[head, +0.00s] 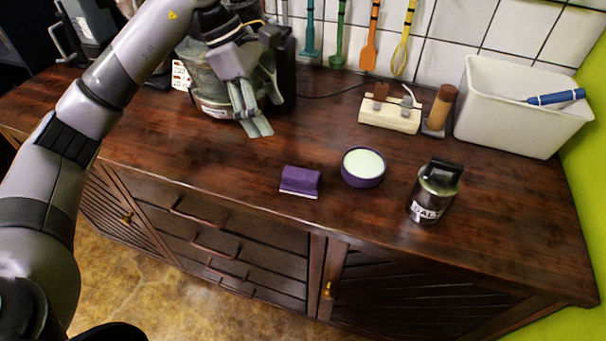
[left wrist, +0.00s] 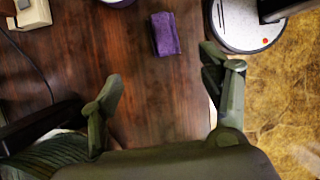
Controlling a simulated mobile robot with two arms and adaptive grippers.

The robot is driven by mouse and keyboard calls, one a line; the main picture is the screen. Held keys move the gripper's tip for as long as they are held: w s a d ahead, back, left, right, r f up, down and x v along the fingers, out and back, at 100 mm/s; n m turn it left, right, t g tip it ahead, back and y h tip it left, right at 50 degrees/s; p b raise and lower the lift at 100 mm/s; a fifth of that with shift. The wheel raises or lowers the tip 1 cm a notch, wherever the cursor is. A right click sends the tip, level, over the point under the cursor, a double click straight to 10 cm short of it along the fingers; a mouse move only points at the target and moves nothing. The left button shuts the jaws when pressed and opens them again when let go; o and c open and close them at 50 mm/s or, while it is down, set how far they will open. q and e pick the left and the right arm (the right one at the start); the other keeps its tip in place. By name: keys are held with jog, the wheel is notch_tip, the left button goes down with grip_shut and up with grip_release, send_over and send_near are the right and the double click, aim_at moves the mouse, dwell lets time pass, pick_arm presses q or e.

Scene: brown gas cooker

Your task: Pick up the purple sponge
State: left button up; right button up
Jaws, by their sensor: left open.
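The purple sponge (head: 301,180) lies on the dark wooden counter near its front edge, with a pale underside showing. It also shows in the left wrist view (left wrist: 165,34), ahead of the fingertips. My left gripper (head: 257,127) is above the counter, up and to the left of the sponge in the head view. In the left wrist view its two fingers (left wrist: 170,85) are spread wide with nothing between them. My right gripper is not in view.
A round purple-rimmed tub (head: 363,167) sits just right of the sponge. A dark canister (head: 434,191) stands further right. A wooden holder (head: 390,114), a brown brush (head: 439,108) and a white bin (head: 510,112) are behind. A glass appliance (head: 205,85) stands behind my left gripper.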

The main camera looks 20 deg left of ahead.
pick_arm(q)
jog(key=p, duration=0.3)
send_near(300, 173)
jog(key=x, duration=0.5)
jog(key=shift+w, duration=0.2)
jog(key=p+x, duration=0.1)
jog(key=x, duration=0.4)
jog(key=shift+s+p, duration=0.2)
jog(key=shift+p, duration=0.2)
jog(key=shift+d+f, duration=0.1)
jog(key=shift+f, duration=0.2)
jog(key=shift+c, duration=0.2)
jog(key=c, duration=1)
jog(key=shift+c, duration=0.2)
jog(key=shift+r, duration=0.1)
